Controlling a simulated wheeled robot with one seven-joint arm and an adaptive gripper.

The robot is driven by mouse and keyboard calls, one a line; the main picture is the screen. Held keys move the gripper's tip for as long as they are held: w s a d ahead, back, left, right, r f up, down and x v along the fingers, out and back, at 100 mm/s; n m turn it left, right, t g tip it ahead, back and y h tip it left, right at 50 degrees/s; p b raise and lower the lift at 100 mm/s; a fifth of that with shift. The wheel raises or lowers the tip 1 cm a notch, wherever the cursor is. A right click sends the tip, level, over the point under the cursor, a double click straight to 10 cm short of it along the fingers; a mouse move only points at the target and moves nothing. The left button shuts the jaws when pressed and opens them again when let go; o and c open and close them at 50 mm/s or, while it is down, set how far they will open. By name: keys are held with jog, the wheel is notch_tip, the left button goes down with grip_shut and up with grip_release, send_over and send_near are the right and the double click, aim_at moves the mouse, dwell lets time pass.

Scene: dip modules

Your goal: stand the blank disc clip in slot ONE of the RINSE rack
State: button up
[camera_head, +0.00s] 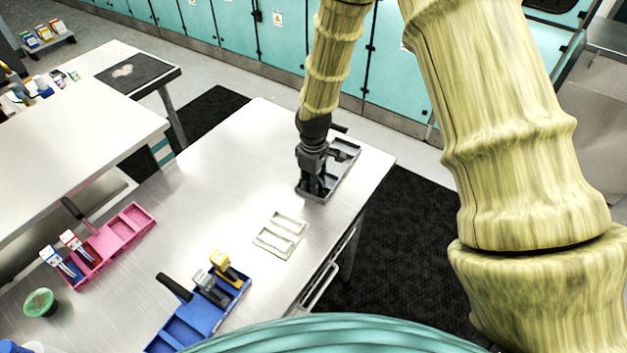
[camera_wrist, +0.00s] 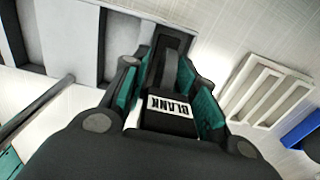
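The blank disc clip (camera_wrist: 168,108) is black with a white label reading BLANK, upside down in the wrist view. My gripper (camera_wrist: 172,90) has its teal-padded fingers on both sides of the clip and looks shut on it. In the head view my gripper (camera_head: 314,172) points down at the left part of a dark grey rack (camera_head: 350,170) near the table's far right corner. The rack also shows in the wrist view (camera_wrist: 103,45), with the clip's far end over or in an end compartment; I cannot tell which. No rack name or slot number is readable.
A white slotted holder (camera_head: 275,243) lies in front of the grey rack. A blue rack (camera_head: 200,316) with grey and yellow clips stands at the front. A pink rack (camera_head: 122,232) with white-labelled clips and a green-topped round dish (camera_head: 40,302) are at left. The middle of the table is clear.

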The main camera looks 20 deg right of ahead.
jog(key=shift+s+r, duration=0.2)
jog(key=shift+s, duration=0.05)
jog(key=shift+w, duration=0.2)
notch_tip(320, 180, up, 10)
jog(key=b, duration=0.4)
jog(key=shift+s+r+b, duration=0.1)
jog(key=shift+r+b, duration=0.3)
jog(key=shift+r, duration=0.65)
